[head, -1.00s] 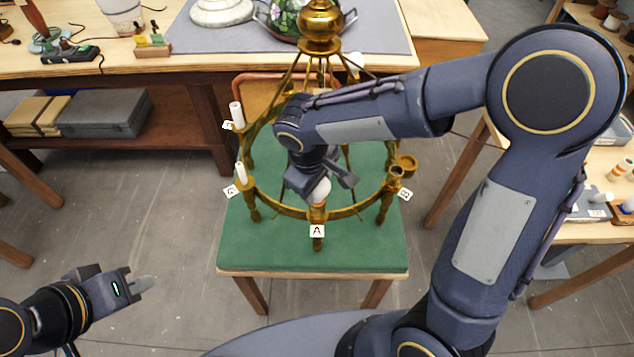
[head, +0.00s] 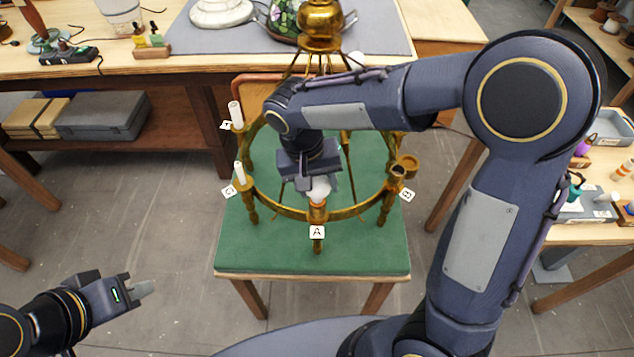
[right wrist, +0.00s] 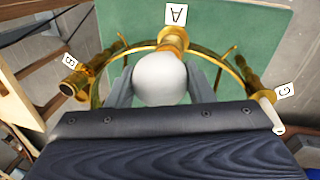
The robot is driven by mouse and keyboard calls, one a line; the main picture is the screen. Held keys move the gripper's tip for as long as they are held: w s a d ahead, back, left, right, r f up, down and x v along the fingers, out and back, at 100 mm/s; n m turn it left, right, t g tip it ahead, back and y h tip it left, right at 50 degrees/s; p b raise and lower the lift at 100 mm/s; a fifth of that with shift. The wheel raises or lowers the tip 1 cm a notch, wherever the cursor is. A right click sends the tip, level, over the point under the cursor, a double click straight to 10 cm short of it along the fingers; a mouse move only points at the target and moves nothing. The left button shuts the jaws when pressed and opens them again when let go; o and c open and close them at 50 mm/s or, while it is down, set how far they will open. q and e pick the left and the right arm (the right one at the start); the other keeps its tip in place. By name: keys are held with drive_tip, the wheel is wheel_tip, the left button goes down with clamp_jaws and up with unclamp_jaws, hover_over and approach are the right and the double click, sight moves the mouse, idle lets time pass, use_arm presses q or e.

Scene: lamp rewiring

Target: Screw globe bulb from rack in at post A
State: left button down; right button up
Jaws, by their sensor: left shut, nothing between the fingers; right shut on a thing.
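My right gripper (head: 318,187) is shut on a white globe bulb (head: 320,190) at post A (head: 317,213) of the brass chandelier ring (head: 290,211). The right wrist view shows the bulb (right wrist: 160,82) between the two grey fingers, with the brass post A (right wrist: 173,37) just beyond it. The bulb's base is hidden, so I cannot tell how far it sits in the socket. The label A (head: 317,232) hangs below the post. My left gripper (head: 142,287) is shut and empty at the lower left, far from the chandelier.
The chandelier stands on a green-topped table (head: 260,255). Post B (head: 397,173) has an open brass cup, and post C (head: 240,174) holds a white candle sleeve. A workbench (head: 190,67) is behind. A side table (head: 590,232) with parts is at the right. The floor at left is clear.

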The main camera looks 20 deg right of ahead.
drive_tip(key=m+g, duration=0.1)
drive_tip(key=m, duration=0.5)
drive_tip(key=shift+m, duration=0.4)
drive_tip(key=shift+m+y, duration=0.3)
drive_tip(key=m, duration=0.2)
drive_tip(key=m+p, duration=0.1)
drive_tip(key=m, duration=0.2)
drive_tip(key=shift+g+y, duration=0.3)
drive_tip(key=shift+y, duration=0.1)
drive_tip(key=o, duration=1.2)
drive_tip(key=shift+d, duration=0.1)
drive_tip(key=shift+c, duration=0.2)
